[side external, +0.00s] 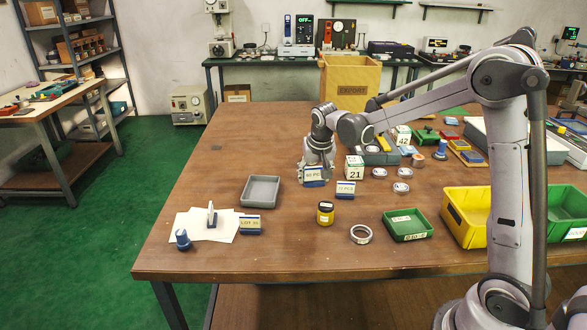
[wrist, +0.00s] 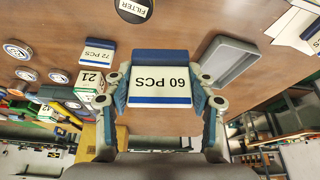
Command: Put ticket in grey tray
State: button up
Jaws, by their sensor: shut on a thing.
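A ticket marked "60 PCS" (side external: 313,174), white with a blue band, is between the fingers of my gripper (side external: 316,165) in the side external view. In the wrist view the ticket (wrist: 160,88) sits between both fingers of my gripper (wrist: 163,92), which is shut on it. The empty grey tray (side external: 260,191) lies on the table to the left of and nearer than the gripper. It also shows in the wrist view (wrist: 228,62), right of the ticket, with its inside visible.
Another ticket (side external: 345,189) and a box marked 21 (side external: 354,168) stand just right of my gripper. A yellow filter jar (side external: 325,213), a metal ring (side external: 361,234) and a green tray (side external: 407,224) are nearer. White papers (side external: 190,224) lie left of the grey tray.

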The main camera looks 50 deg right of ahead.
jog(key=w+d+n+y, duration=0.1)
jog(key=w+d+n, duration=0.25)
jog(key=w, duration=0.75)
jog(key=t, duration=0.1)
send_over(260, 196)
jog(key=s, duration=0.2)
jog(key=f, duration=0.7)
jog(key=shift+w+a+f, duration=0.1)
jog(key=shift+w+a, duration=0.15)
jog(key=shift+a, duration=0.15)
jog(key=shift+f, duration=1.95)
jog(key=shift+f, duration=0.2)
jog(key=o, duration=0.9)
